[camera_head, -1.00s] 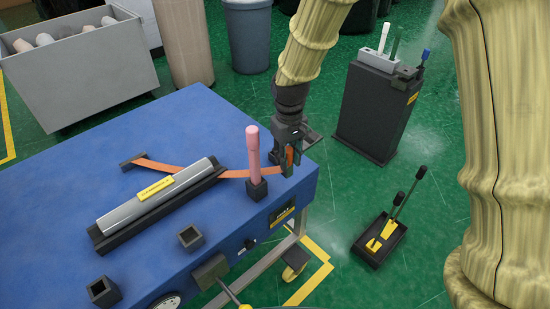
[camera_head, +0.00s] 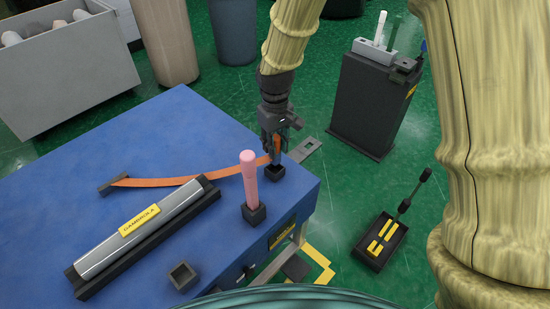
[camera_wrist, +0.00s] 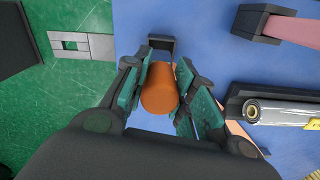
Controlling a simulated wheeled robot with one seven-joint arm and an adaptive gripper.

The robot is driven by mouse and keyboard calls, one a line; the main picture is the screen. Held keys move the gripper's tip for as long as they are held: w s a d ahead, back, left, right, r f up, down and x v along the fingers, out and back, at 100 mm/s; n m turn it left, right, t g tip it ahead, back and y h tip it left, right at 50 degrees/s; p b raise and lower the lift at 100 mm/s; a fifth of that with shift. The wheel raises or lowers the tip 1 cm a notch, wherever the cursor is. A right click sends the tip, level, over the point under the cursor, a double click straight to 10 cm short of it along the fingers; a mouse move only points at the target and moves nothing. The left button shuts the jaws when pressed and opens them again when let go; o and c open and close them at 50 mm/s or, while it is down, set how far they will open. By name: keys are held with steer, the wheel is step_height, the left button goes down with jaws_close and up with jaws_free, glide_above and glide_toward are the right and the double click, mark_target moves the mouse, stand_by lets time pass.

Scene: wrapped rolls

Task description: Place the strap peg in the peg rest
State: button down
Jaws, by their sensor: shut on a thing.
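My gripper (camera_head: 275,150) is shut on the orange strap peg (camera_wrist: 160,92) near the table's right corner. The peg shows end-on between the fingers in the wrist view and is partly hidden by them in the head view. An orange strap (camera_head: 190,181) runs from a dark block (camera_head: 113,185) at the left, behind the roll, to the gripper. A small black square holder (camera_head: 275,174) stands just below the fingertips; it also shows just beyond the peg in the wrist view (camera_wrist: 161,42). Whether the peg touches it I cannot tell.
A pink peg (camera_head: 249,178) stands upright in a black holder left of my gripper. A silver roll (camera_head: 140,230) lies in a black cradle. An empty square holder (camera_head: 183,276) sits at the front of the blue table (camera_head: 60,180). A grey plate (camera_head: 306,150) juts out at right.

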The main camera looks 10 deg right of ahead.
steer(key=shift+w+a+f, duration=0.1)
steer(key=shift+w+f, duration=0.1)
steer(key=shift+f, duration=0.55)
steer(key=shift+s+f, duration=0.2)
steer(key=shift+f, duration=1.85)
steer(key=shift+f, duration=0.15)
steer(key=c, duration=1.2)
jaws_free()
steer(key=shift+o, duration=0.2)
step_height(320, 180, up, 12)
steer(key=shift+r, duration=0.15)
